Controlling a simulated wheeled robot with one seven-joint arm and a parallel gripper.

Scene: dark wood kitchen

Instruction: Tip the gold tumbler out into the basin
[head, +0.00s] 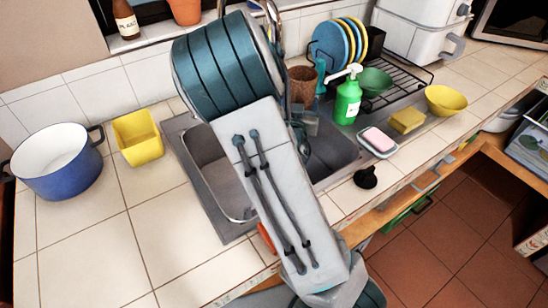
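The basin is a grey steel sink (208,150) set in the tiled counter, and my arm crosses over it and hides its middle. A brown, rough-looking cup (303,86) shows just right of my arm at the back of the sink. It may be the gold tumbler, but its colour is more brown than gold. It looks upright, and its contents cannot be made out. My gripper is mostly hidden behind my arm. Some grey and teal parts below the cup may belong to it, and I cannot tell whether it touches the cup.
A blue pot (58,170) and yellow container (138,137) stand left of the sink. On the right are a green soap bottle (347,102), pink soap on a dish (378,141), a sponge (407,121), a yellow bowl (446,100) and a dish rack (405,76) with plates. The front-left counter is clear.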

